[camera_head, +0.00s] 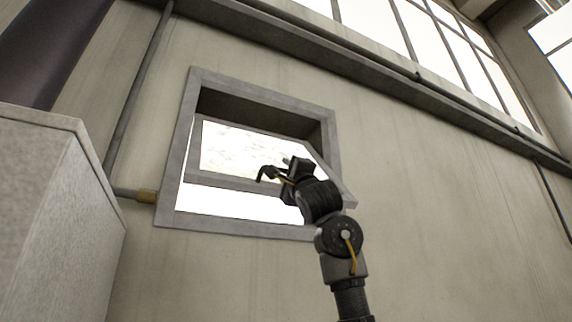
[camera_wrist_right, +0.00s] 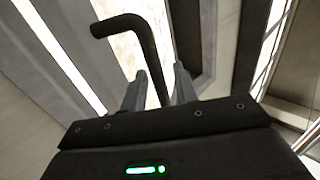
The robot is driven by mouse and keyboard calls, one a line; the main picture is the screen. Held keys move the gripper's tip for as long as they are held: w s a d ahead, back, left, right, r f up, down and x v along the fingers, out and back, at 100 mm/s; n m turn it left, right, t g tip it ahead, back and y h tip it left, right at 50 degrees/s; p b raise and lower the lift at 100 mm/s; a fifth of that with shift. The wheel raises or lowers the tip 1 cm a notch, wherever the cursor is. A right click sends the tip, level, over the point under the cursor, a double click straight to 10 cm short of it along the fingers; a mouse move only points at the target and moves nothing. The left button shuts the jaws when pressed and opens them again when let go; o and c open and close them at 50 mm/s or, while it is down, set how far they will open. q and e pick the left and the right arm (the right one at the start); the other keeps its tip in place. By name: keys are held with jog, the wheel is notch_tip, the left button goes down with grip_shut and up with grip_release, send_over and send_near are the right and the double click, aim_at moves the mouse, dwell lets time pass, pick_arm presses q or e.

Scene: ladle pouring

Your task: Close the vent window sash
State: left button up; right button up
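The vent window sits in a grey frame (camera_head: 187,140) on the wall. Its sash (camera_head: 235,184) is a grey-edged pane standing at an angle to the frame, with bright gaps beside and below it. A black bent handle (camera_head: 268,172) sticks out by the sash; in the right wrist view the handle (camera_wrist_right: 128,22) runs down between my two fingers. My right gripper (camera_wrist_right: 160,80) has a finger on each side of the handle. Whether the fingers press on it I cannot tell. In the head view my right gripper (camera_head: 290,172) covers the sash's lower right part. My left gripper is out of view.
A pale box-like block (camera_head: 60,200) stands at the left. A ledge (camera_head: 400,85) crosses the wall above. The wall (camera_head: 450,200) right of my arm is bare.

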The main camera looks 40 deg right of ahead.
jog(key=shift+w, duration=0.15)
grip_shut()
jog(key=shift+f, duration=0.15)
